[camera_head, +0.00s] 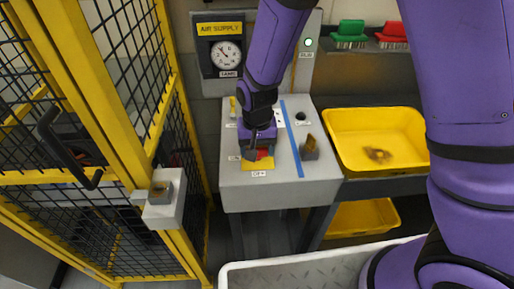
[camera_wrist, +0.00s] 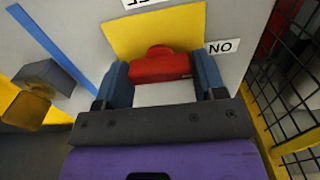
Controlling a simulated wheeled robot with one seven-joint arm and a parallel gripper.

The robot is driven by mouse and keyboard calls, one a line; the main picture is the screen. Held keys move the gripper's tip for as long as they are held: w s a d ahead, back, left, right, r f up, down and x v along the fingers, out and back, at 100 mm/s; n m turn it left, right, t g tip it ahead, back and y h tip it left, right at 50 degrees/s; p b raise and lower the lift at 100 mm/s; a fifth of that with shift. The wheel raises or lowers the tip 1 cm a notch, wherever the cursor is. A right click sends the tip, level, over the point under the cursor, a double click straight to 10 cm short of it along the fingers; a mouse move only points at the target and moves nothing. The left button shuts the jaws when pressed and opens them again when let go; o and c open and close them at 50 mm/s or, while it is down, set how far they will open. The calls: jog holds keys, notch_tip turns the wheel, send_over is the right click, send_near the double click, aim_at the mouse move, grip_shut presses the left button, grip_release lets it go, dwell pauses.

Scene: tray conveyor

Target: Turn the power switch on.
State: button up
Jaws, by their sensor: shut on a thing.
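The red power switch (camera_wrist: 160,66) sits on a yellow plate (camera_wrist: 125,35) on top of the grey console. In the wrist view my gripper (camera_wrist: 162,75) has its two blue fingers on either side of the red handle, shut on it. The ON label (camera_wrist: 223,47) is beside the plate at the right in this view. In the head view the gripper (camera_head: 258,144) points down onto the switch and hides much of it; red shows at the front (camera_head: 264,155). The OFF label (camera_head: 259,174) is at the plate's front edge. The handle's exact angle is hard to tell.
A yellow tray (camera_head: 335,150) is further right. A pressure gauge (camera_head: 227,55) is behind. A yellow mesh gate (camera_head: 125,150) stands close on the left.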

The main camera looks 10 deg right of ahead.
jog(key=o, duration=0.9)
jog(key=shift+r, duration=0.1)
notch_tip(320, 180, up, 11)
jog(key=shift+f, duration=0.15)
